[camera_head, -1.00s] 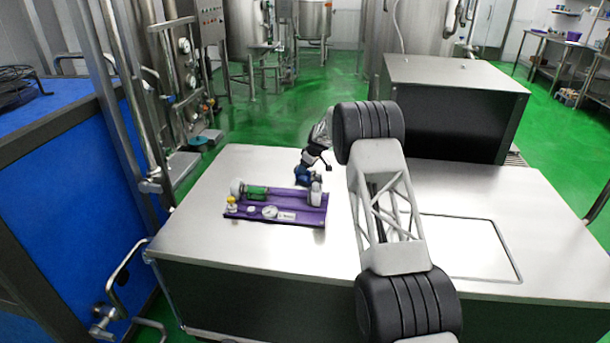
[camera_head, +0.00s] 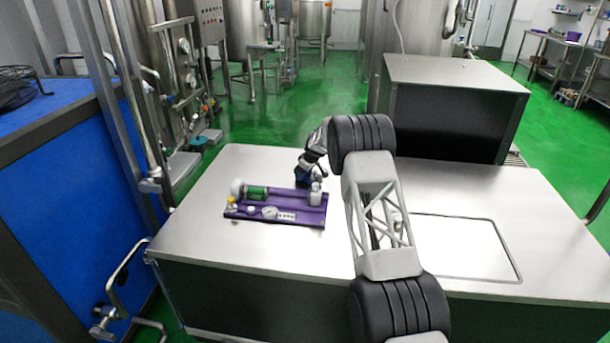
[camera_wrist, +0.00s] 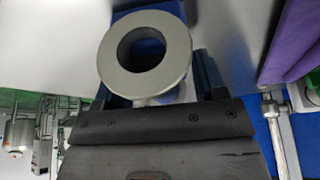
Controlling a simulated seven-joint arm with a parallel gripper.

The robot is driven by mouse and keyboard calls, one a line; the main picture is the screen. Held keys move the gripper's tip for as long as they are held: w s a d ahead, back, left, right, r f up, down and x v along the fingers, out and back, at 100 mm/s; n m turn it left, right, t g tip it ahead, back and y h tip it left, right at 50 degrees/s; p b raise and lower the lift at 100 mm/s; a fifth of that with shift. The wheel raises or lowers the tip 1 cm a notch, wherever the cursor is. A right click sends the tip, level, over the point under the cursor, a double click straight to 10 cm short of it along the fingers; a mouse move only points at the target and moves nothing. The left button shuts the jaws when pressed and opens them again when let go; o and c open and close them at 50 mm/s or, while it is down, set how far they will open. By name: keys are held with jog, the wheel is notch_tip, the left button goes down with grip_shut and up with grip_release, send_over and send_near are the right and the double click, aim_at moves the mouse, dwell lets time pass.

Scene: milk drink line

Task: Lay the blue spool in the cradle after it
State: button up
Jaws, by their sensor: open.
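The blue spool (camera_head: 302,179) is on the steel table just behind the purple rack, small and partly covered by my gripper (camera_head: 305,168). In the wrist view a grey ring-shaped end face with a round hole (camera_wrist: 180,52), apparently the spool's, faces the camera between my two dark fingers. The fingers are open; I cannot tell whether either touches it. The purple rack (camera_head: 290,212) holds a green spool (camera_head: 257,192) lying at its left, with a bare purple stretch to its right. The cradle's exact shape is too small to make out.
A pale bottle-shaped part (camera_head: 315,195) stands at the rack's right end. A round gauge (camera_head: 269,212) and a yellow-topped part (camera_head: 232,203) sit along its front. The table (camera_head: 205,245) is clear around the rack. A dark-sided steel box (camera_head: 450,115) stands behind the table.

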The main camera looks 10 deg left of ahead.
jog(key=c, duration=1.1)
jog(key=shift+o, duration=0.2)
jog(key=shift+r, duration=0.15)
jog(key=shift+r, duration=4.9)
